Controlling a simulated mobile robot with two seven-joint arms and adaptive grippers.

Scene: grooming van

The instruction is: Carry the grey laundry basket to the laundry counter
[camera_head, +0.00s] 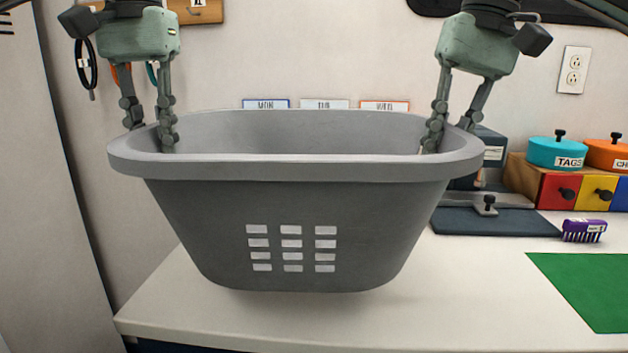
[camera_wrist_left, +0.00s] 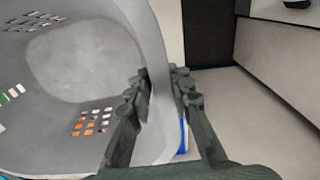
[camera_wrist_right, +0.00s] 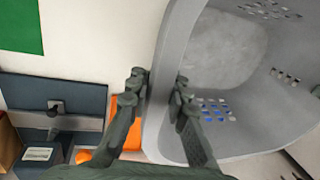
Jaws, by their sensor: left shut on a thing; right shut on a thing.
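The grey laundry basket (camera_head: 300,225) is upright in the middle of the head view, over the light counter (camera_head: 480,320). A soft shadow lies under it; it appears to hang just above the top, though I cannot be sure that it is clear. My left gripper (camera_head: 148,140) is shut on the basket's left rim, with one finger inside and one outside. My right gripper (camera_head: 450,140) is shut on the right rim in the same way. The basket (camera_wrist_left: 85,60) looks empty inside in the left wrist view. The right wrist view also shows its rim (camera_wrist_right: 168,90) between the fingers.
Right of the basket are a dark blue mat or board (camera_head: 495,222), a purple brush (camera_head: 584,231) and a green mat (camera_head: 590,285). Behind them stand coloured drawers (camera_head: 558,190) with a teal tin (camera_head: 556,152) and an orange tin (camera_head: 606,154). The counter's left end (camera_head: 122,318) is close.

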